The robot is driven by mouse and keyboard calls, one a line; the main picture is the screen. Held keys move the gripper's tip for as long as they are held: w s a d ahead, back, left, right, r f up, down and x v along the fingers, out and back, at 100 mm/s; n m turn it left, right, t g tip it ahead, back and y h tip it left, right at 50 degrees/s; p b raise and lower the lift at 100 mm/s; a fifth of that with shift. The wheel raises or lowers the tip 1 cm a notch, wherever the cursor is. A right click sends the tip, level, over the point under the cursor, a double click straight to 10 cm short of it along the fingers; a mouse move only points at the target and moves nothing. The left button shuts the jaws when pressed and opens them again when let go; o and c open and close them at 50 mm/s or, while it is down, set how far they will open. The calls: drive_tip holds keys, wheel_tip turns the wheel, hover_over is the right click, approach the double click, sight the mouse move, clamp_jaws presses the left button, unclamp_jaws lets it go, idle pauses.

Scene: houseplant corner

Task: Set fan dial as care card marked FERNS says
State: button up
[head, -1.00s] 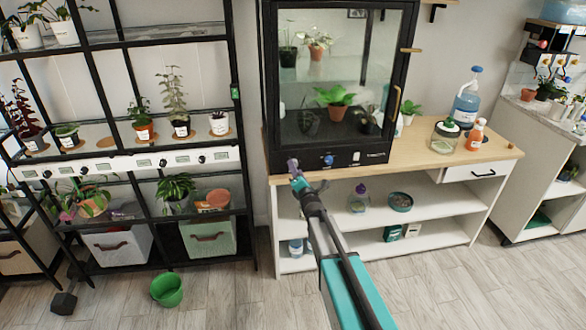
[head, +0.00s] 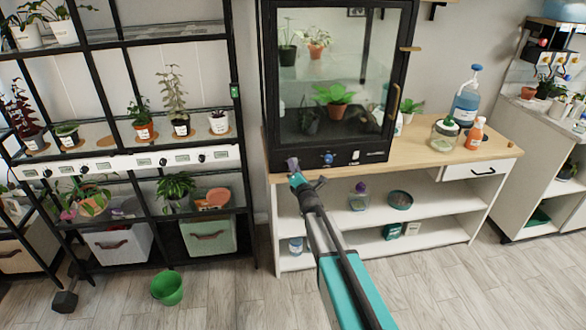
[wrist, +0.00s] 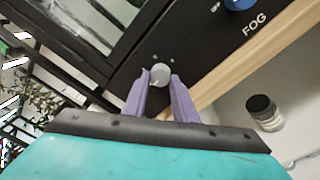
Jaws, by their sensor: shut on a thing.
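A black glass-fronted cabinet (head: 340,90) stands on the wooden-topped bench, with a black control panel along its lower front. A pale grey round dial (wrist: 159,74) is on that panel, with small marks around it. My gripper (wrist: 160,80) has its two purple fingers shut on this dial, one on each side. In the head view my gripper (head: 294,166) is at the panel's left end and hides the dial. A blue dial (head: 328,159) is to the right; FOG is printed by it (wrist: 236,3). I cannot read FERNS on any card.
A black shelf rack (head: 120,120) with potted plants and several small cards on a white strip (head: 130,163) stands at the left. A green bucket (head: 168,288) is on the floor. The bench (head: 440,170) holds bottles and a jar. Floor in front is clear.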

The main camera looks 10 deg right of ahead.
drive_tip(key=shift+d+b, duration=0.1)
drive_tip(key=shift+b, duration=0.2)
drive_tip(key=shift+m+b, duration=0.4)
drive_tip(key=shift+b, duration=0.1)
drive_tip(key=n+h+b, duration=0.1)
drive_tip(key=n+b, duration=0.5)
drive_tip(key=n, duration=1.1)
drive_tip(key=n+h+b, duration=0.1)
drive_tip(key=n+b, duration=0.4)
drive_tip(key=n, duration=1.3)
drive_tip(key=shift+b, duration=0.4)
